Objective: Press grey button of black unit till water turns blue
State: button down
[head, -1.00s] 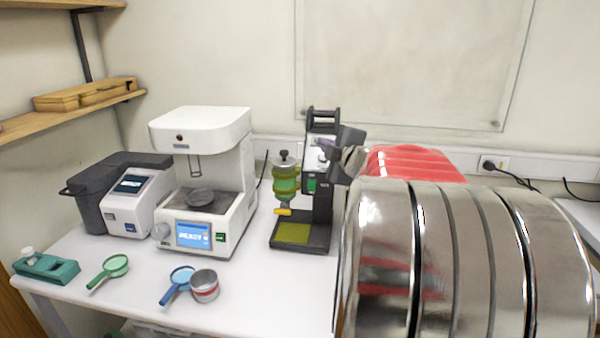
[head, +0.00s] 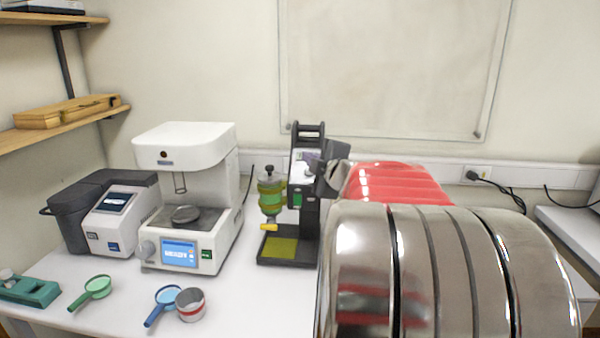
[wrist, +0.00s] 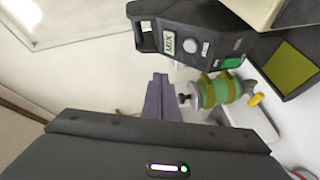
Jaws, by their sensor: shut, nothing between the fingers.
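The black unit (head: 308,222) stands on the white table, its upper part partly hidden by my arm in the head view. The wrist view shows its upper panel with a round grey button (wrist: 190,47) beside a MIX label (wrist: 168,43) and a green square (wrist: 231,63). A glass vessel with green liquid (head: 271,192) is mounted on the unit, with a yellow tap below; the vessel also shows in the wrist view (wrist: 218,92). My gripper (wrist: 160,78) is shut and empty, its tips close to the panel but appearing apart from the grey button.
A white machine with a screen (head: 178,253) and a grey-black device (head: 115,220) stand to the left. A blue strainer (head: 167,296), a metal cup (head: 190,305) and a green strainer (head: 96,287) lie at the table's front. A wall lies close behind.

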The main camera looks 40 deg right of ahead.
jog(key=w+d+f, duration=0.2)
jog(key=d+f, duration=0.1)
jog(key=f, duration=0.1)
jog(key=shift+w+d+f, duration=0.25)
jog(key=shift+w+f, duration=0.15)
jog(key=shift+w+d+f, duration=0.35)
jog(key=shift+d+f, duration=0.15)
jog(key=shift+f, duration=0.05)
dwell(3.2)
jog(key=shift+a+r, duration=0.1)
jog(key=shift+s+a+r, duration=0.35)
jog(key=shift+a+r, duration=0.05)
jog(key=shift+r, duration=0.1)
dwell(0.5)
jog(key=shift+s+a+r, duration=0.55)
jog(key=shift+a+r, duration=0.15)
jog(key=shift+r, duration=0.2)
jog(key=shift+s+a+r, duration=0.55)
jog(key=shift+a+r, duration=0.1)
jog(key=shift+r, duration=0.25)
jog(key=shift+a, duration=0.1)
